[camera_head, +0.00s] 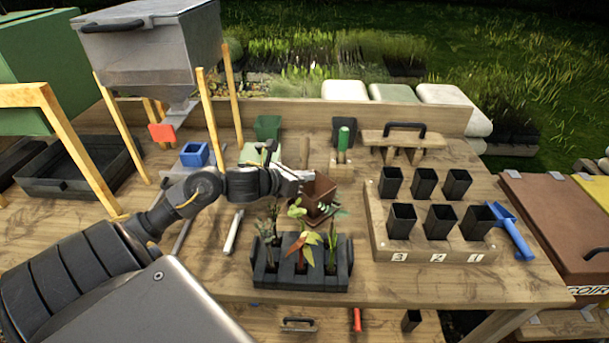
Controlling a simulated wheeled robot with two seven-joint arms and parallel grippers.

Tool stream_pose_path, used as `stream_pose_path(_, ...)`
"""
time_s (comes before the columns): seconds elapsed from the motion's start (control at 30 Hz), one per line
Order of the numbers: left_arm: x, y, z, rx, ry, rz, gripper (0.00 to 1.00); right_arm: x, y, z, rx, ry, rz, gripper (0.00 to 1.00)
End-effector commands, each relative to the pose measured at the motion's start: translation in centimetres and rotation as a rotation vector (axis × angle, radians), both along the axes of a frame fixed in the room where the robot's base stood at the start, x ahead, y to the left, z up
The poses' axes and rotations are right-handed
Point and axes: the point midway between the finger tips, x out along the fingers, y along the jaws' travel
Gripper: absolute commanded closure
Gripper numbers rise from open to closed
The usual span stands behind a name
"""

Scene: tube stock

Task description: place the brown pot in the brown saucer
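The brown pot (319,190) is right of the middle of the workbench, behind the black plant tray. My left gripper (301,177) reaches in from the left, with its fingertips at the pot's left rim. It looks shut on that rim, and the pot looks slightly tilted. A brown surface that may be the brown saucer (318,220) shows just under and in front of the pot. Seedling leaves hide much of it, so I cannot tell whether pot and saucer touch. My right gripper is not in view.
The black tray (300,283) with several seedlings stands close in front of the pot. A wooden rack (385,240) with several black pots is at right, beside a blue tool (515,238).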

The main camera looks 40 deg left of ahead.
Motion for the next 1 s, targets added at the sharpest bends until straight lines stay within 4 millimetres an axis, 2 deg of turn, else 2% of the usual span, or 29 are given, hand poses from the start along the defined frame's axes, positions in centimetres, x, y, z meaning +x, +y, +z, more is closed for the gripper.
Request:
stream_pose_path(0.33, 0.0, 0.0, -0.4, 0.0, -0.001, 0.0, 1.0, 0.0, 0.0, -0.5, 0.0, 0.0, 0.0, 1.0)
stream_pose_path(0.53, 0.0, 0.0, -0.2, 0.0, -0.001, 0.0, 0.76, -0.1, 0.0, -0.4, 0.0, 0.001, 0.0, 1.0)
stream_pose_path(0.77, 0.0, 0.0, -0.2, 0.0, -0.001, 0.0, 0.76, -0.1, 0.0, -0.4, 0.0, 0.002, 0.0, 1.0)
stream_pose_path(0.9, 0.0, 0.0, 0.3, 0.0, -0.001, 0.0, 0.76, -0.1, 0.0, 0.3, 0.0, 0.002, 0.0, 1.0)
stream_pose_path(1.0, -1.3, 0.3, 0.4, 0.005, 0.0, 0.0, 0.76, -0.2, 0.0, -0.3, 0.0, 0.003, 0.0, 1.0)
